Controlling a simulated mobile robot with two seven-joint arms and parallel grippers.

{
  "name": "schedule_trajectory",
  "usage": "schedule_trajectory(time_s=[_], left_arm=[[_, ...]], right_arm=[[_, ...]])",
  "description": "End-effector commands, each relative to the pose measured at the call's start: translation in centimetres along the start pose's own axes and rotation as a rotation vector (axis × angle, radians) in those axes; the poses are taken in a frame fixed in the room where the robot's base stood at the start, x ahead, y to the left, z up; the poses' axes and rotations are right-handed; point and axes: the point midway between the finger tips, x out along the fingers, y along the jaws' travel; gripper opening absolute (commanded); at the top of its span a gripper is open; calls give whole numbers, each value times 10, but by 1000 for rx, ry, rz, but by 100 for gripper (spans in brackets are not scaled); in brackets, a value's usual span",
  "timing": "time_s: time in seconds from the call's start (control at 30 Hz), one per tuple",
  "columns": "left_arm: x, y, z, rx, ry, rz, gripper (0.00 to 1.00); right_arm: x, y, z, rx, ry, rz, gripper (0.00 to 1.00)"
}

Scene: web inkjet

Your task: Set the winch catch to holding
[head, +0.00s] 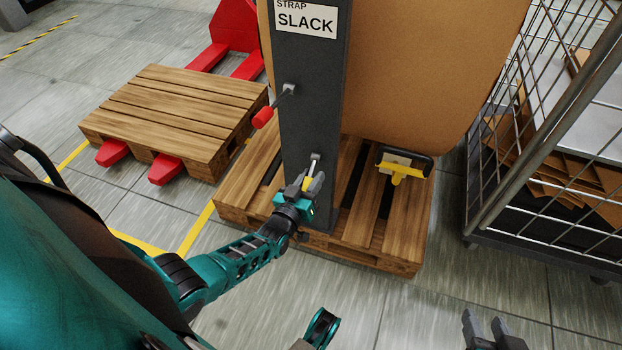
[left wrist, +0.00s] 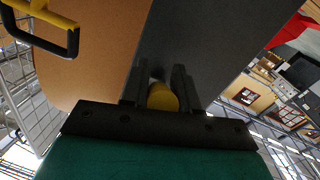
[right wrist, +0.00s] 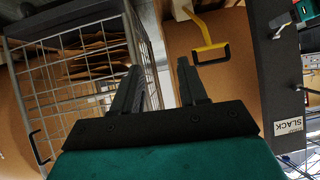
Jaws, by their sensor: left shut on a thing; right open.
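A dark grey post (head: 310,110) stands on a wooden pallet, with a sign reading "STRAP SLACK" (head: 306,21) at its top. A small lever with a yellow handle (head: 307,184) sticks out low on the post. My left gripper (head: 309,182) is shut on this yellow handle, whose round end shows between the fingers in the left wrist view (left wrist: 162,97). A second lever with a red grip (head: 263,117) sits higher on the post and tilts down to the left. No label names the catch. My right gripper (head: 482,320) is open and empty, low at the right.
A large brown roll (head: 430,60) stands behind the post on the pallet (head: 350,250). A yellow bracket with a black handle (head: 403,165) is right of the post. A wire cage (head: 545,130) with cardboard stands at the right. An empty pallet (head: 175,105) on red forks is at the left.

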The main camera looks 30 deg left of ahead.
Motion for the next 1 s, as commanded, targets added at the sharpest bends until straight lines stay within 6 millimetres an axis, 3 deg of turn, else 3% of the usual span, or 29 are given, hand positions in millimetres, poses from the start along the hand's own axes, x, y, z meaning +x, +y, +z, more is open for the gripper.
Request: schedule_trajectory(time_s=[0.43,0.67,0.77,1.0], left_arm=[[0,1,-4,-3,-15,-4,0],[-3,4,-14,-15,-107,-26,0],[-5,5,-20,-24,-176,-43,0],[-8,9,-34,-50,-384,-91,0]], right_arm=[[-4,0,-6,0,4,0,43],[-16,3,-24,-2,14,14,43],[-25,11,-23,-17,-1,31,43],[-54,7,-69,-13,4,28,43]])
